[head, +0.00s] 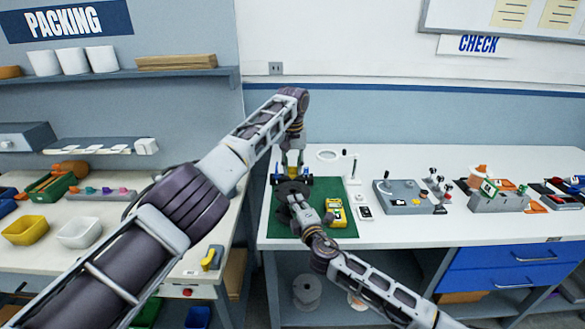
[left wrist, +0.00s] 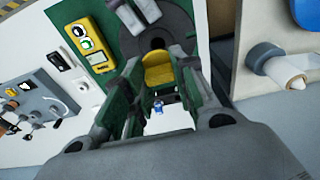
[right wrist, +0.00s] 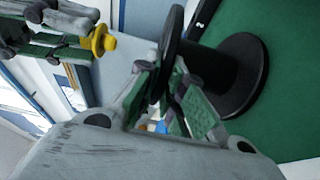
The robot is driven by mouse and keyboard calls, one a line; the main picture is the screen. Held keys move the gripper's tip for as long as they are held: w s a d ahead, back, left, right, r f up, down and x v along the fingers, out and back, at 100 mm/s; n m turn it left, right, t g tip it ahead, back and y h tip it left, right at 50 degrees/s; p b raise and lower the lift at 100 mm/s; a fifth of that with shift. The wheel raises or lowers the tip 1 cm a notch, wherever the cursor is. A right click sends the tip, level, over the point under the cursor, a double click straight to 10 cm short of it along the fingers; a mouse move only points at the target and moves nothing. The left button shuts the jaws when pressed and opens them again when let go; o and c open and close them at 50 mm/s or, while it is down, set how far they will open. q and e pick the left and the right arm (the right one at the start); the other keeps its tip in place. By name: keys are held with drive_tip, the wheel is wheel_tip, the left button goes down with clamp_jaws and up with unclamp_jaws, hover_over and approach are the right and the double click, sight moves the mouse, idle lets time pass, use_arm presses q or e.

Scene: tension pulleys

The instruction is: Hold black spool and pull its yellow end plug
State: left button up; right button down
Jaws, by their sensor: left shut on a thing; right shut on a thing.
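The black spool (right wrist: 235,75) is by the green mat at the bench's left end. Its near flange passes down between the fingers of my right gripper (right wrist: 172,95), which is shut on the spool. In the head view the spool (head: 289,188) is partly covered by my right gripper (head: 298,206). My left gripper (head: 292,168) is just beyond it, shut on the yellow end plug (left wrist: 158,70). In the right wrist view the plug (right wrist: 101,40) sticks out of the left gripper's fingertips, and a gap shows between it and the spool flange. The plug's gripped part is hidden.
The green mat (head: 340,190) carries a yellow device (head: 336,212) right of the spool. A small black-and-white device (head: 365,212) and a grey box with knobs (head: 405,197) stand farther right. A left-hand table holds a yellow bowl (head: 25,230) and a white bowl (head: 79,233).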

drive_tip(key=shift+f, duration=0.2)
drive_tip(key=c, duration=1.6)
unclamp_jaws()
drive_tip(key=shift+o, duration=0.7)
drive_tip(key=shift+r, duration=0.15)
drive_tip(key=shift+s, duration=0.1)
drive_tip(key=v, duration=1.1)
drive_tip(key=shift+s+d, duration=0.2)
drive_tip(key=shift+s, duration=0.15)
use_arm(q)
drive_tip(key=shift+f, duration=0.1)
